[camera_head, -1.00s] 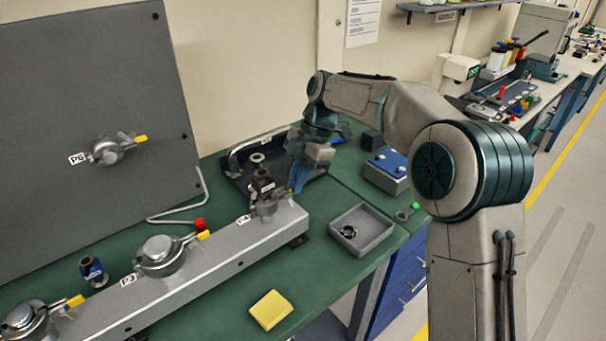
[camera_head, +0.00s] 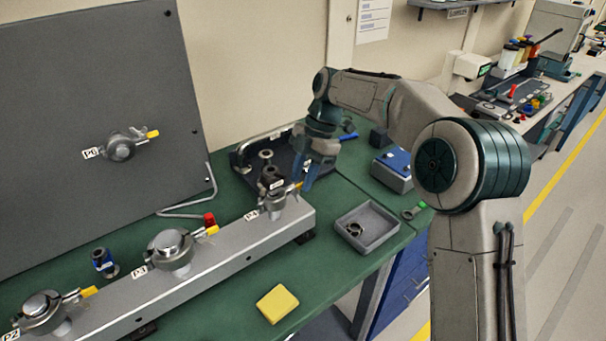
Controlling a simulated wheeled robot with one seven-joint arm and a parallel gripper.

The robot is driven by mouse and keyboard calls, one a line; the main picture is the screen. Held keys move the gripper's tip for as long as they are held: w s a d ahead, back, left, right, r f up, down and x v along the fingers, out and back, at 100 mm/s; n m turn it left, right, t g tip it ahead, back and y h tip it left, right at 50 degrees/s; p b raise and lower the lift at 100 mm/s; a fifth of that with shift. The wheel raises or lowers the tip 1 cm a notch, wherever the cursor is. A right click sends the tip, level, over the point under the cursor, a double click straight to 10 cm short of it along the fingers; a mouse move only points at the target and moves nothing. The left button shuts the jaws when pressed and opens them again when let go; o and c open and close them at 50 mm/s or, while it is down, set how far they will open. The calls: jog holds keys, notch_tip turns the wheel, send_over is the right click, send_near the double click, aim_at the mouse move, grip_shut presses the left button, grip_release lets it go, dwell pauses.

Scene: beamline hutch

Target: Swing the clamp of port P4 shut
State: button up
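Port P4 (camera_head: 274,208) is at the far right end of the grey rail, with its label to its left. A dark fitting (camera_head: 270,179) stands upright on it. How far the clamp is closed is too small to tell.
Ports P3 (camera_head: 172,248) and P2 (camera_head: 42,309) stand along the rail (camera_head: 215,255). Behind P4 is a black tray (camera_head: 242,160). A grey bin (camera_head: 389,236) with a ring and a yellow block (camera_head: 277,304) are nearby. The green bench around the block is clear.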

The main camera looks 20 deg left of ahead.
jog(key=p+v, duration=0.2)
jog(key=v, duration=1.1)
jog(key=shift+w+r, duration=0.2)
jog(key=shift+r, duration=0.1)
